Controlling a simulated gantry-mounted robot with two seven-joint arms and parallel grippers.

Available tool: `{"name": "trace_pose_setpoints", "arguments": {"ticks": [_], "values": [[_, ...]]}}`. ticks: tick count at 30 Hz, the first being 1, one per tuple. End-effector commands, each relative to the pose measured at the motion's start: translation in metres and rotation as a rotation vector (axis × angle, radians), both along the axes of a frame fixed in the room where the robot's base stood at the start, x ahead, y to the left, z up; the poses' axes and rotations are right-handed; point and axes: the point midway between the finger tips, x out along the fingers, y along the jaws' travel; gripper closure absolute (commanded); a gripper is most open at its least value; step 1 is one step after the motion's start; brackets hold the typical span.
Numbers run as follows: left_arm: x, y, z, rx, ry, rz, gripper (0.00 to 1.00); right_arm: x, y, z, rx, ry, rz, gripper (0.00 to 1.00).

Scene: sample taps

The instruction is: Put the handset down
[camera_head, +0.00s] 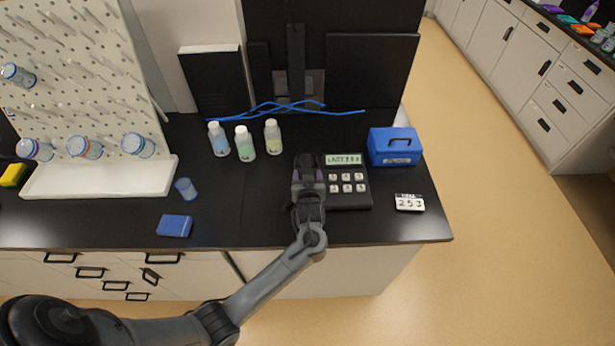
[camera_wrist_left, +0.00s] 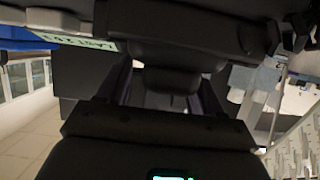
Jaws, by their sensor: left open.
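The desk phone (camera_head: 349,197) is black, with white keys and a lit display, and stands on the black bench. Its dark handset (camera_head: 307,160) lies along the phone's left side, mostly hidden under my left gripper (camera_head: 308,173). In the left wrist view, the dark handset (camera_wrist_left: 170,52) spans the top middle, beside the upside-down display (camera_wrist_left: 75,40). My left gripper's fingers (camera_wrist_left: 163,88) are open, one on each side of the handset; whether they touch it cannot be told. My right gripper is in neither view.
A blue box (camera_head: 395,147) and a number card (camera_head: 409,202) stand right of the phone. Three bottles (camera_head: 244,143) and blue cables (camera_head: 285,108) are behind it. A blue block (camera_head: 174,226) and a small blue cup (camera_head: 186,188) lie left. Bench between block and phone is clear.

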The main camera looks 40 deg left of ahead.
Motion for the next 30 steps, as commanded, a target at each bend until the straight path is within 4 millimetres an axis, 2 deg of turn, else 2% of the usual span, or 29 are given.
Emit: {"name": "trace_pose_setpoints", "arguments": {"ticks": [5,21,30], "values": [[-0.007,-0.008,0.007,-0.001,0.000,-0.002,0.34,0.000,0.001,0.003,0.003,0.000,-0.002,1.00],[-0.070,-0.063,0.040,-0.001,-0.001,-0.001,0.34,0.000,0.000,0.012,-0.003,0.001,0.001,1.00],[-0.085,-0.075,0.044,-0.015,0.008,-0.021,0.34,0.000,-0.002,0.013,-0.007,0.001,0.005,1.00]]}}
